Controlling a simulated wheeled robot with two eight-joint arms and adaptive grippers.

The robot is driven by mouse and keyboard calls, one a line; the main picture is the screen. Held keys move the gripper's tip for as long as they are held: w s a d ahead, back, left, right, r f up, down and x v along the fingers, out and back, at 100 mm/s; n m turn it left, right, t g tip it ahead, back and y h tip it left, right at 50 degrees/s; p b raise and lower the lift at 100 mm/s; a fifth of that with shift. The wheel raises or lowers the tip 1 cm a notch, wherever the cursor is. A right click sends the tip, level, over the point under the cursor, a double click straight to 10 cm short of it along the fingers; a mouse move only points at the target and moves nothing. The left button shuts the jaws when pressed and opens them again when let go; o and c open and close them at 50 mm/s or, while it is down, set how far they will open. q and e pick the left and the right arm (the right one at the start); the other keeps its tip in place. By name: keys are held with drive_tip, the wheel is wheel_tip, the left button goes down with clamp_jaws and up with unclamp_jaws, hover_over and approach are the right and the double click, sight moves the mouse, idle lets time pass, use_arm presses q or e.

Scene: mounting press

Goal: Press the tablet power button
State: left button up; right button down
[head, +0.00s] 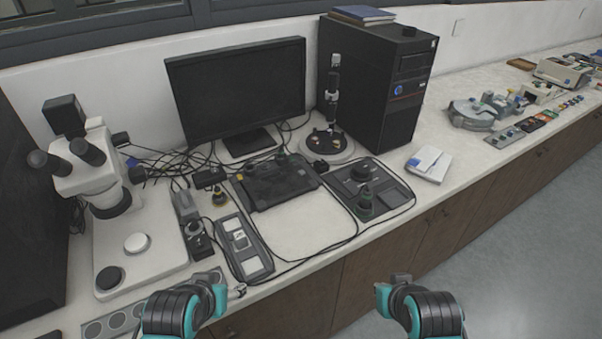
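A dark, flat, tablet-like device (277,181) lies on the bench in front of the monitor, behind a pale blank area. I cannot make out a power button on it, and its screen shows no light. My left gripper (229,293) is low in the view at the bench's front edge, near a grey strip with round discs. My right gripper (382,293) is in front of the bench, over the cabinet doors. Both are well apart from the device. The fingers are too small and turned away to tell open from shut.
A microscope (99,172) stands at left and a monitor (237,92) behind. A black computer tower (371,85) is at back right. A grey tray (243,250) and a dark panel with knobs (385,184) flank the pale area. Cables run across the bench.

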use_arm(q)
clamp_jaws()
idle(0.3)
idle(1.1)
